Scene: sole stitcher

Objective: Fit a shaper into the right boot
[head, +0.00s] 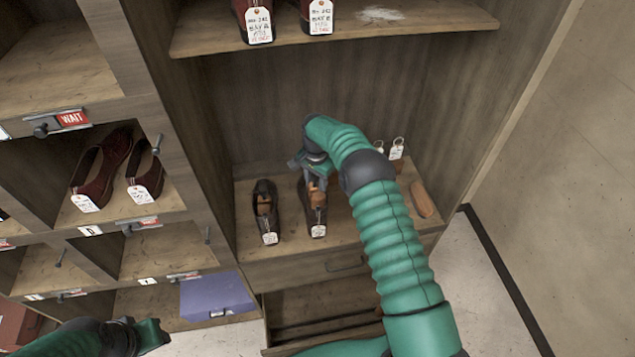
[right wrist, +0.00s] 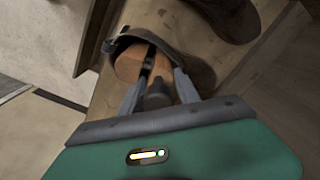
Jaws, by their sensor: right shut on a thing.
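Two dark brown boots with white tags stand on the wooden shelf: a left one (head: 267,212) and a right one (head: 318,215). My right gripper (head: 314,178) is over the right boot. In the right wrist view its fingers (right wrist: 158,92) are shut on the grey knob of a tan shaper (right wrist: 129,64). The shaper lies within the opening of the strapped boot (right wrist: 190,65); how deep it sits is hidden. The other boot shows at top right (right wrist: 236,15). Something tan also shows inside the left boot. My left gripper (head: 150,336) is low at the left, its jaws unclear.
A tan oblong piece (head: 421,200) lies on the shelf at the right. Tagged items (head: 397,149) stand behind my right arm, partly hidden. An upper shelf (head: 365,35) holds red shoes. Cubbies with red shoes (head: 103,170) and a purple box (head: 215,297) are at the left.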

